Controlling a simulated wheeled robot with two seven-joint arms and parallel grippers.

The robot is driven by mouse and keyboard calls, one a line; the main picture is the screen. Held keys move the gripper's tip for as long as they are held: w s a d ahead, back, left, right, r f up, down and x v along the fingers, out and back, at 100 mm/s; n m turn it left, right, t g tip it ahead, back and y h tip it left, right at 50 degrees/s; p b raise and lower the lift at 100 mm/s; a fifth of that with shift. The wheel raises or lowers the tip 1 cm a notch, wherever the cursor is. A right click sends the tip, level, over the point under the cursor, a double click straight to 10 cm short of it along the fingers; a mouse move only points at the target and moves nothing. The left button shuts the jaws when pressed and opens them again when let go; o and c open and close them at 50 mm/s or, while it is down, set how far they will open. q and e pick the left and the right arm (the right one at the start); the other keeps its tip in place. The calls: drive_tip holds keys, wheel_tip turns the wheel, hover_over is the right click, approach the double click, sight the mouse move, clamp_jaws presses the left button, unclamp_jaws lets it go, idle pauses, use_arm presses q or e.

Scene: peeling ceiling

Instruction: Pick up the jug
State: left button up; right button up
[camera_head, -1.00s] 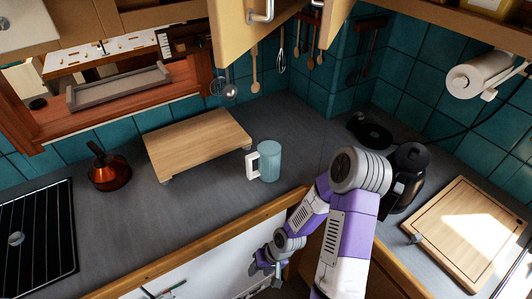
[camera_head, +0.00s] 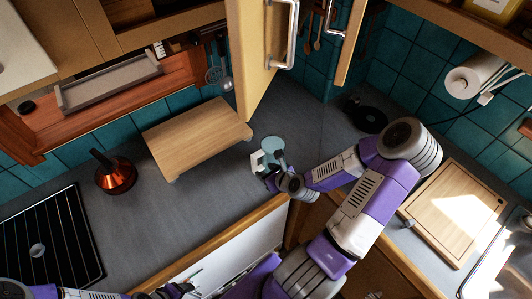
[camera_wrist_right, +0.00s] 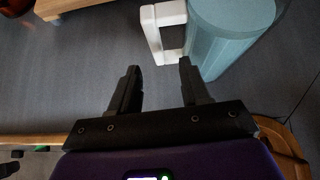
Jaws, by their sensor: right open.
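The jug (camera_head: 272,146) is a pale blue cylinder with a white handle (camera_head: 257,161). It stands upright on the grey counter near the front edge, partly hidden by my right gripper in the head view. My right gripper (camera_head: 268,178) is beside the jug at its handle side. In the right wrist view its two black fingers (camera_wrist_right: 160,78) are apart with nothing between them. The white handle (camera_wrist_right: 163,28) and the jug body (camera_wrist_right: 230,38) lie just beyond the fingertips. My left gripper (camera_head: 178,290) is at the bottom edge, dark and small; its jaws are unclear.
An open cupboard door (camera_head: 262,60) hangs above. A cutting board (camera_head: 452,208) lies at the right.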

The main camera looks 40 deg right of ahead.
sight(256, 165)
drive_tip(key=shift+m+t, duration=0.3)
drive_tip(key=shift+w+r+b+x, duration=0.15)
drive_tip(key=shift+b+x, duration=0.1)
drive_tip(key=shift+x, duration=1.05)
drive_tip(key=shift+w+r+b+x, duration=0.15)
drive_tip(key=shift+b+x, duration=0.1)
drive_tip(key=shift+x, duration=1.05)
drive_tip(key=shift+w+r+b+x, duration=0.1)
drive_tip(key=shift+r+b+x, duration=0.15)
drive_tip(key=shift+x, duration=1.1)
drive_tip(key=shift+s+a, duration=0.1)
drive_tip(key=shift+a, duration=0.1)
drive_tip(key=shift+c, duration=0.3)
clamp_jaws()
